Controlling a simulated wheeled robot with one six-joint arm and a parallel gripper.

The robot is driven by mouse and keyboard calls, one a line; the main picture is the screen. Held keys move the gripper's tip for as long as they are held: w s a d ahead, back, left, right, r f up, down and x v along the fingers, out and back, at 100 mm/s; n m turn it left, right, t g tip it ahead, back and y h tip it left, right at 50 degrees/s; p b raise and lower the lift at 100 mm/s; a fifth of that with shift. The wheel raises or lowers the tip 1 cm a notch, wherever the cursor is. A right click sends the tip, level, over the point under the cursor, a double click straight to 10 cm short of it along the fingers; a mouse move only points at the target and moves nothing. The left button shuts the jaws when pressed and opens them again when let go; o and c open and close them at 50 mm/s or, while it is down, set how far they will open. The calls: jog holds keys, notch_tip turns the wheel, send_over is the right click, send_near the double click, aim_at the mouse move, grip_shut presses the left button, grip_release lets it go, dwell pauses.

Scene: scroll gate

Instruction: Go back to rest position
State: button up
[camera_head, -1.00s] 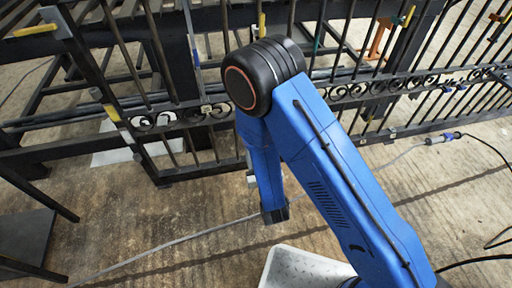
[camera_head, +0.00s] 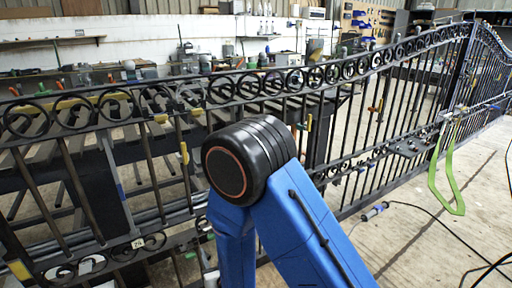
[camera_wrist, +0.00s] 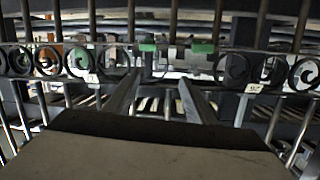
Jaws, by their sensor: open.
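My gripper (camera_wrist: 158,80) shows in the wrist view as two grey fingers apart, with nothing held between them. It points at the black scroll gate (camera_wrist: 158,52), whose band of scrolls and upright bars crosses the picture ahead of the fingers. I cannot tell the exact gap, but no contact shows. In the head view the gate (camera_head: 290,85) runs from the left to the far right. My blue arm with its black joint stands in front of it. My gripper is hidden in that view.
A small number tag (camera_head: 137,243) sits on the gate's lower scrolls. A green strap (camera_head: 437,185) hangs at the right. Cables and a grey connector (camera_head: 375,211) lie on the floor. Cluttered workbenches (camera_head: 90,75) stand behind the gate. The floor at right is mostly clear.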

jog(key=w+d+r+m+g+h, duration=0.2)
jog(key=w+d+r+g+h, duration=0.15)
jog(key=d+r, duration=1.3)
jog(key=s+d+r+m+g+h, duration=0.1)
jog(key=s+d+r+g, duration=0.1)
jog(key=s+d+r, duration=0.5)
jog(key=s+d+r+g, duration=0.15)
jog(key=s+d, duration=0.45)
jog(key=d, duration=0.6)
jog(key=s+d+r+g+h, duration=0.1)
jog(key=s+d, duration=0.3)
jog(key=s, duration=0.4)
jog(key=s+d+r+m+g+h, duration=0.1)
jog(key=s+d, duration=0.4)
jog(key=s, duration=0.3)
jog(key=shift+s+d, duration=0.15)
jog(key=shift+s, duration=0.15)
jog(key=shift+h, duration=0.25)
